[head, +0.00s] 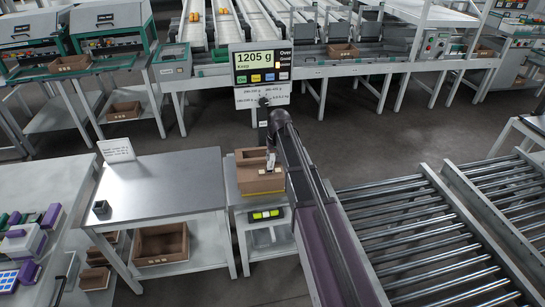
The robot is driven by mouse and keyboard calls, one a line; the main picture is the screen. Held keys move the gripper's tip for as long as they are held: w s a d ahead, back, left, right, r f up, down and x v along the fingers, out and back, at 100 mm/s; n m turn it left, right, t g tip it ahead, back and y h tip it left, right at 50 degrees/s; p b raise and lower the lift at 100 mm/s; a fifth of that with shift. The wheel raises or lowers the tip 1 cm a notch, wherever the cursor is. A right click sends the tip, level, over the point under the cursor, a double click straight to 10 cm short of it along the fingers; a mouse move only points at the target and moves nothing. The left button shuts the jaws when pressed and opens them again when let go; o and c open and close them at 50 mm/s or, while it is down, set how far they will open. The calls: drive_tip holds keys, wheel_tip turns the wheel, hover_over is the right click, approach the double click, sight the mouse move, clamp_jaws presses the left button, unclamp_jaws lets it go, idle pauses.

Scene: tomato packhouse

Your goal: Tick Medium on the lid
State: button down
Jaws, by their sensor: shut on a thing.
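A brown cardboard box (248,181) stands on the small stand right of the steel table. My gripper (270,154) is over the box's right part, largely hidden by my own arm. A small pale upright object (270,163) shows at its tip, and the gripper is shut on it. I cannot tell what the object is or whether it touches the lid. The scale display (262,66) behind reads 1205 g and Keep.
The steel table (165,185) is mostly clear, with a text card (116,149) and a small dark cup (101,208). A black and yellow-green device (265,215) sits below the box. Roller conveyors (420,225) fill the right. Sorting lanes stand behind.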

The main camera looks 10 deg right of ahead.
drive_tip(key=shift+r+p, duration=2.95)
drive_tip(key=shift+r, duration=0.05)
